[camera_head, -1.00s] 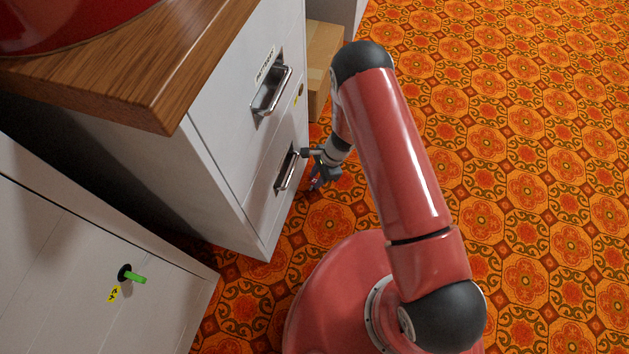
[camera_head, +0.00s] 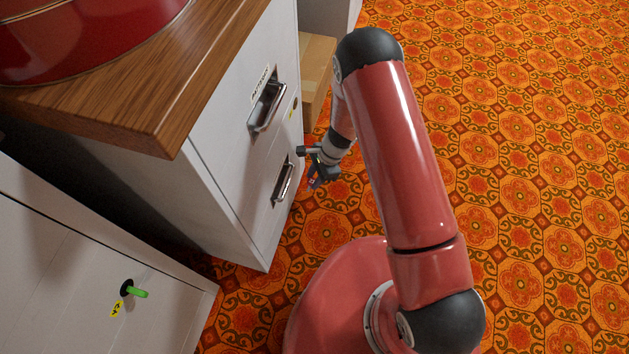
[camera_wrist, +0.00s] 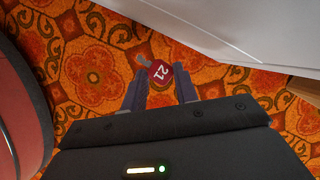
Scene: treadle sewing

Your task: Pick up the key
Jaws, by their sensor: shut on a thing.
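The key (camera_wrist: 143,61) is a small grey piece with a red tag (camera_wrist: 161,75) marked 21, in the middle of the wrist view. My gripper (camera_wrist: 160,84) is shut on it, and the tag shows between and just beyond the fingertips. In the head view my gripper (camera_head: 318,177) is low beside the lower drawer of the white cabinet, above the carpet. The tag shows there only as a tiny red spot, and the key's far end is hard to make out.
The white cabinet (camera_head: 232,165) has an upper drawer handle (camera_head: 267,105) and a lower one (camera_head: 284,180), close left of my gripper. A cardboard box (camera_head: 316,75) stands behind. Another white cabinet (camera_head: 70,270) has a green piece (camera_head: 137,293) sticking out. Patterned carpet (camera_head: 540,150) is clear at right.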

